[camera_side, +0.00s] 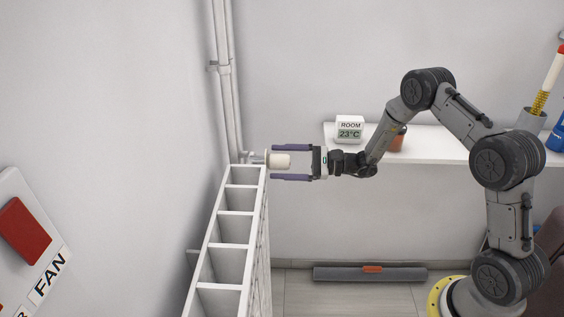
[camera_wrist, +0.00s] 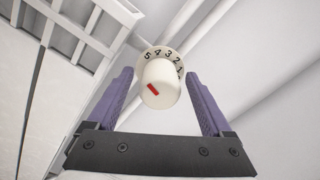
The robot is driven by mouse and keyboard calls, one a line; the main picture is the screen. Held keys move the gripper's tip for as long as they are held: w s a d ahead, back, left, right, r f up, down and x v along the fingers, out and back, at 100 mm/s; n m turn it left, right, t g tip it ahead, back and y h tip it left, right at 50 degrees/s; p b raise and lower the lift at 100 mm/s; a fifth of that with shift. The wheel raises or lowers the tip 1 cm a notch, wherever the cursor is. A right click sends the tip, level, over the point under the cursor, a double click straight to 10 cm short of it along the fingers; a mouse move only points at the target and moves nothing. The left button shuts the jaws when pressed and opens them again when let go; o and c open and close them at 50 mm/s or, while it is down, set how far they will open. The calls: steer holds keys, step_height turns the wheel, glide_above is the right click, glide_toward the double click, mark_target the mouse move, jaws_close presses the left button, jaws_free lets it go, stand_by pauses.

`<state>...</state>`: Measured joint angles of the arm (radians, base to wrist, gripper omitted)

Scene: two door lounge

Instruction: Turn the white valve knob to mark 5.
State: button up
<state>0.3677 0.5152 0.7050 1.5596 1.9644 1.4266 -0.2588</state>
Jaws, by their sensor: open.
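The white valve knob (camera_side: 280,160) sticks out sideways at the top corner of the white radiator (camera_side: 236,213). In the wrist view, the knob (camera_wrist: 160,84) has a collar with numerals 5 to 1 running left to right. A red mark (camera_wrist: 153,90) on its end face sits left of centre, slanting from upper left to lower right; I cannot tell which numeral it lines up with. My gripper (camera_side: 274,162) is open, its purple fingers above and below the knob in the side view. Gaps show between the knob and both fingers.
White pipes (camera_side: 224,85) rise along the wall behind the knob. A white shelf (camera_side: 437,143) at the back carries a room display (camera_side: 350,130) reading 23°C and a brown pot (camera_side: 398,139). A grey bar (camera_side: 340,274) lies on the floor.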

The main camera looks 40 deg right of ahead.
steer(key=v, duration=1.4)
steer(key=shift+a, duration=0.1)
